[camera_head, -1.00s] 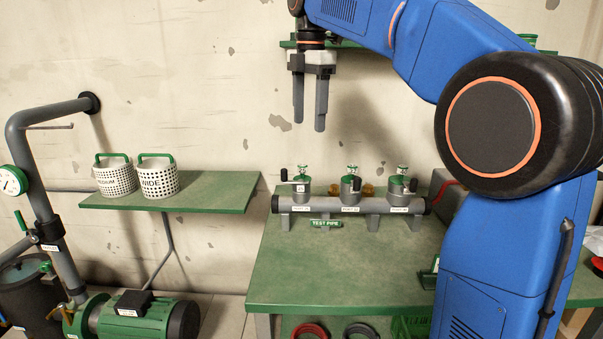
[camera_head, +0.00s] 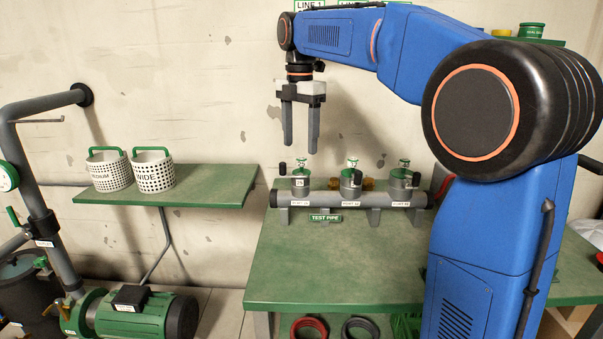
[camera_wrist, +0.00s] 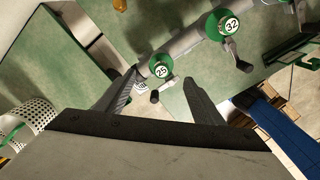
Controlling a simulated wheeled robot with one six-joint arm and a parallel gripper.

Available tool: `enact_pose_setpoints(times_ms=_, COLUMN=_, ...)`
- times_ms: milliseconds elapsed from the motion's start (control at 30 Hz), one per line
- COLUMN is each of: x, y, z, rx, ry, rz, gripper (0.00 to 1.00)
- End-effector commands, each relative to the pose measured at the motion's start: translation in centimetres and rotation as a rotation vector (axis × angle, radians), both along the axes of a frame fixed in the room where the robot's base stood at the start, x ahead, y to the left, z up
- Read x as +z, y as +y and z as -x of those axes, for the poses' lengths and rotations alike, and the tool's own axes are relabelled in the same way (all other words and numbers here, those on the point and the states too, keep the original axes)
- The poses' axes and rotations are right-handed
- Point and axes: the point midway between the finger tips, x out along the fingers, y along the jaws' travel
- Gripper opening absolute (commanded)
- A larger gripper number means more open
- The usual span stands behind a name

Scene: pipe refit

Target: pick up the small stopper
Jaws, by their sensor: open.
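Three grey fittings with green tops stand in a row on the test pipe (camera_head: 352,199). The left one (camera_head: 300,183) has a tag that reads 25 in the wrist view (camera_wrist: 160,69) and a dark side handle. The middle one (camera_head: 350,183) reads 32 in the wrist view (camera_wrist: 228,26). The right one (camera_head: 402,184) has a tag too small to read. The left fitting, with the lowest readable number, looks like the small stopper. My gripper (camera_head: 300,149) is open and empty, pointing down just above it. In the wrist view, the stopper's top shows between my fingers (camera_wrist: 160,78).
The green bench (camera_head: 340,265) is clear in front of the pipe. A green shelf (camera_head: 215,185) at the left holds two white perforated baskets, one marked WIDE (camera_head: 153,175). A green pump (camera_head: 140,320) stands at lower left. Red and dark rings (camera_head: 310,328) lie below the bench.

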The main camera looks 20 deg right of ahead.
Motion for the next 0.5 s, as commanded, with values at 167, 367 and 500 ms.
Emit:
enact_pose_setpoints(times_ms=167, x=-1.3, y=0.0, z=0.0, rx=0.000, ry=0.000, rz=0.000, gripper=0.62)
enact_pose_setpoints(times_ms=367, x=-2.8, y=-0.2, z=0.1, rx=-0.001, ry=0.001, rz=0.000, gripper=0.62)
enact_pose_setpoints(times_ms=500, x=-4.8, y=-0.5, z=0.1, rx=-0.001, ry=0.002, rz=0.000, gripper=0.62)
